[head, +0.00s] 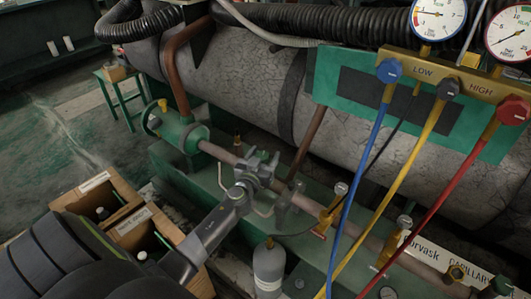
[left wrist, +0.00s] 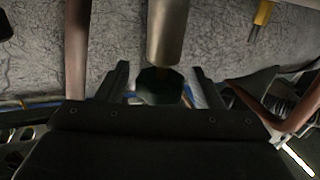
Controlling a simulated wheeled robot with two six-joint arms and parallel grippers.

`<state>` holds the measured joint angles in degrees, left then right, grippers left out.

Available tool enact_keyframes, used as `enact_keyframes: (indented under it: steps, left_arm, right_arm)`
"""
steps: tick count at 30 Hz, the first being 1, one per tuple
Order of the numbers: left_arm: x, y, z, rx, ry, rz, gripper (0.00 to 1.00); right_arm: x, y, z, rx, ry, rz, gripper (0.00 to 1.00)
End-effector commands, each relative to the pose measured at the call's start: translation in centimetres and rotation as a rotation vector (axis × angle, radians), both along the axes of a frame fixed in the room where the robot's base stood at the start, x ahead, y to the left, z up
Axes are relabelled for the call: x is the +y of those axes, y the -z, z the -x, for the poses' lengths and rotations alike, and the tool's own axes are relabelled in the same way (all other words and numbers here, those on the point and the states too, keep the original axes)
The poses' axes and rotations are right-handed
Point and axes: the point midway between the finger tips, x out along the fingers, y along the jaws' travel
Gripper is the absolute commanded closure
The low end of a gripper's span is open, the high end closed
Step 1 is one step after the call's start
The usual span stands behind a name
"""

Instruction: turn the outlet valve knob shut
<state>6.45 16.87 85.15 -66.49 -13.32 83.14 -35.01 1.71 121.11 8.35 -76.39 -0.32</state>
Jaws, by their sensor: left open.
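My left gripper (head: 262,168) reaches in from the lower left in the head view, over the pipe along the green base. In the left wrist view its two fingers (left wrist: 163,86) stand apart. A dark green faceted knob (left wrist: 160,85) shows between them, at the end of a grey cylinder (left wrist: 168,32). I take it for the outlet valve knob. Gaps show beside the knob, so the fingers do not appear closed on it. In the head view the gripper covers that spot, and I cannot make out the knob. My right gripper is not in view.
A gauge manifold (head: 440,75) with blue, yellow and red hoses stands at the right. A large grey tank (head: 240,75) lies behind the pipe. A grey bottle (head: 268,268) stands in front. Open cardboard boxes (head: 125,215) lie at the lower left.

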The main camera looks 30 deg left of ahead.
Motion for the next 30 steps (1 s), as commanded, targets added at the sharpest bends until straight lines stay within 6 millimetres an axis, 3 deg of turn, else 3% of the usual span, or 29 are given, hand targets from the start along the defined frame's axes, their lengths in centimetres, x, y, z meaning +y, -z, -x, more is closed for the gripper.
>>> enact_keyframes:
  steps: [6,15,25,30]
  left_arm:
    - [0.3,0.0,-1.4,0.001,0.000,0.000,0.39]
    - [0.4,0.0,-1.5,0.001,0.000,0.000,0.41]
    - [0.4,0.0,-1.5,0.001,0.000,0.000,0.84]
    - [0.4,0.1,-1.5,0.001,0.007,0.000,0.84]
  right_arm:
    - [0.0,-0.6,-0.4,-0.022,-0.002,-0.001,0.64]
    - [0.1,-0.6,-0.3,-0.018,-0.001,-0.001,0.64]
    - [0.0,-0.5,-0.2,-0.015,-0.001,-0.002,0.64]
    - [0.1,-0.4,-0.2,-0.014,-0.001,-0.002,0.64]
